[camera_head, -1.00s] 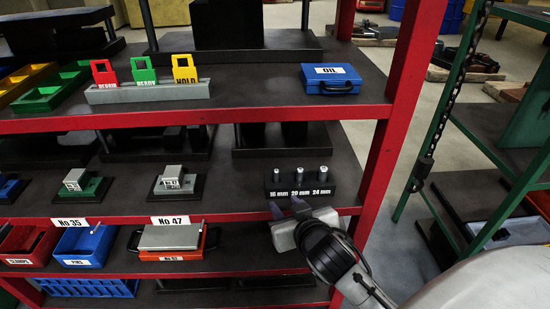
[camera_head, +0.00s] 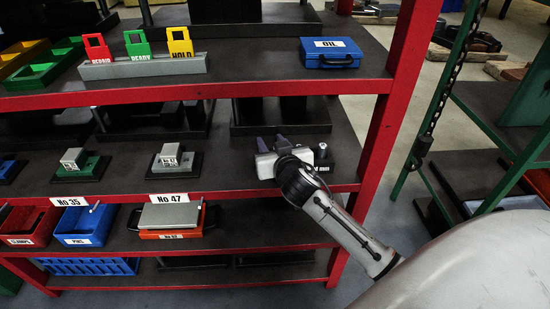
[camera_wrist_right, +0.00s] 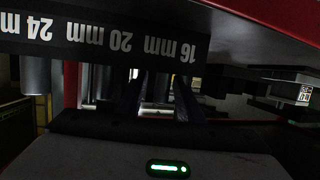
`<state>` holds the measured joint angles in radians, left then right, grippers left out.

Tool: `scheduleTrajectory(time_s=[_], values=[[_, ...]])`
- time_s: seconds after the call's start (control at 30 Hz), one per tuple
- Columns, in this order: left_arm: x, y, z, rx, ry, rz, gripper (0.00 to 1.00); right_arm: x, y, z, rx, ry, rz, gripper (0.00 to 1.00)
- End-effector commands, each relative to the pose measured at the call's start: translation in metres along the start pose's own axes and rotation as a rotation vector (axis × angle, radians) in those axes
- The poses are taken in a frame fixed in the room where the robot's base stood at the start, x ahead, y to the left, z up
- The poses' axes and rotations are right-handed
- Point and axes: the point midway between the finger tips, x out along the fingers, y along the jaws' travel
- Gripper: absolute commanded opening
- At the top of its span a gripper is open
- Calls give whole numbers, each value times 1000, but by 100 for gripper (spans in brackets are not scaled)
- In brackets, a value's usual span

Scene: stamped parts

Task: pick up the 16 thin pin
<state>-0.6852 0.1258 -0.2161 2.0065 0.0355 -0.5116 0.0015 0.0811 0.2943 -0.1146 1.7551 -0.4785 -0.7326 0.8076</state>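The dark pin block (camera_wrist_right: 72,38) shows upside down in the right wrist view, with the labels 24 mm, 20 mm and 16 mm. The 24 mm pin (camera_wrist_right: 37,76) and 20 mm pin (camera_wrist_right: 98,82) show as grey cylinders. The 16 mm pin seems to stand in the dim gap between my fingers; its outline is unclear. In the head view my right gripper (camera_head: 272,143) covers most of the block and hides the 16 mm pin; the 24 mm pin (camera_head: 321,149) shows to its right. My right fingers are apart. My left gripper is out of view.
The red-framed upper shelf (camera_head: 230,88) is above and behind the gripper, with a blue OIL box (camera_head: 330,53). The red right post (camera_head: 385,130) stands close to my right arm.

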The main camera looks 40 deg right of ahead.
Motion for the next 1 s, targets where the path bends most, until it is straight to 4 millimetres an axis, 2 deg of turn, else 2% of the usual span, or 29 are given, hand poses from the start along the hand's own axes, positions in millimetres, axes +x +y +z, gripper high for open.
scheduleTrajectory(time_s=[0.23, 0.43, 0.77, 0.87, 1.0], values=[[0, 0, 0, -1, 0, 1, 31, 2, 0, 0, 1, 0, -1, 34], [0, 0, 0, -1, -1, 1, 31, 2, 0, 0, 0, -1, -1, 0], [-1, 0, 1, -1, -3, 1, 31, 1, 0, -3, 1, 1, -1, 0], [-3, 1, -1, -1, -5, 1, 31, -2, 0, -15, 3, 4, -1, 0], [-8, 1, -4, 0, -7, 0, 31, -10, 0, -42, 4, 6, 0, 0]])
